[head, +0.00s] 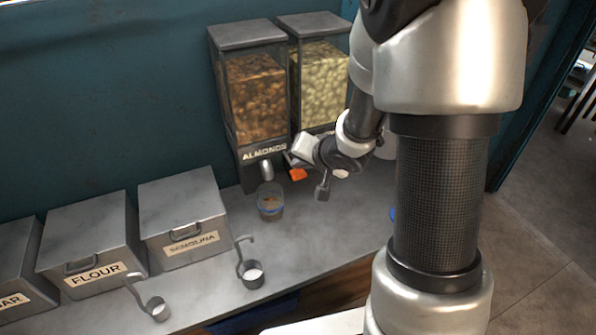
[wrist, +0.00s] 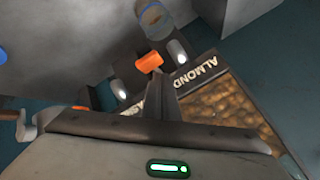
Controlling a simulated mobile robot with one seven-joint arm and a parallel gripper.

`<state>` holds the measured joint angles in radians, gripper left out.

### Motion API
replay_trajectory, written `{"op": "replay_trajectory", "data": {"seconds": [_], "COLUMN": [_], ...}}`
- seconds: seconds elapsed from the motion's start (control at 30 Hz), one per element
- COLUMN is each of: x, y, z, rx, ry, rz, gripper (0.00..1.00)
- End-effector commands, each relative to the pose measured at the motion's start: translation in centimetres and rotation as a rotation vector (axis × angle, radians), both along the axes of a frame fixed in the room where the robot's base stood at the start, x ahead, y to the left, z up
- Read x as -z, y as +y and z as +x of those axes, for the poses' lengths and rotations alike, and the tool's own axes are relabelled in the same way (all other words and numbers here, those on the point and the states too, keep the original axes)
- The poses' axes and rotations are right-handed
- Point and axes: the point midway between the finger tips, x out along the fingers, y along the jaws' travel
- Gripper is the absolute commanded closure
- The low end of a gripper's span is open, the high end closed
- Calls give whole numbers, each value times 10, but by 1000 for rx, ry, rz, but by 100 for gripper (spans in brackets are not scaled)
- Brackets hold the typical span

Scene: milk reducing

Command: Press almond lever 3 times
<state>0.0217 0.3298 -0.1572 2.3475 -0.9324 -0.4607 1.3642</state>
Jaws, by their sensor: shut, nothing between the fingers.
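The almond dispenser (head: 253,95) stands against the teal wall, full of brown nuts, with the ALMONDS label (head: 263,152) low on its front. A silver spout (head: 266,170) sits below the label. An orange piece (head: 298,174), apparently the lever, shows just right of it. The orange piece also shows in the wrist view (wrist: 149,62), beside the silver spout there. My gripper (head: 291,158) is at the lower right front of this dispenser. In the wrist view its closed, empty fingers (wrist: 159,76) end close to the orange piece. I cannot tell whether they touch.
A cup (head: 270,202) with brown contents stands under the almond spout. A second dispenser (head: 318,85) with pale contents stands close on the right. Bins marked FLOUR (head: 95,272) and SEMOLINA (head: 193,241) stand left. Two scoops (head: 252,273) (head: 157,309) lie on the counter (head: 310,245).

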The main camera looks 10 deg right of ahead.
Motion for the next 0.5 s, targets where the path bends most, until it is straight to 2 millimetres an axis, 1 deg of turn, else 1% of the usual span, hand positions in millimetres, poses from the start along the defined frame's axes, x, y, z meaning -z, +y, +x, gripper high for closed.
{"op": "replay_trajectory", "data": {"seconds": [0.17, 0.5], "x": [-10, -41], "y": [0, 0], "z": [0, 0], "rx": [1, 0], "ry": [-1, 0], "rz": [0, 0], "gripper": [100, 100]}}
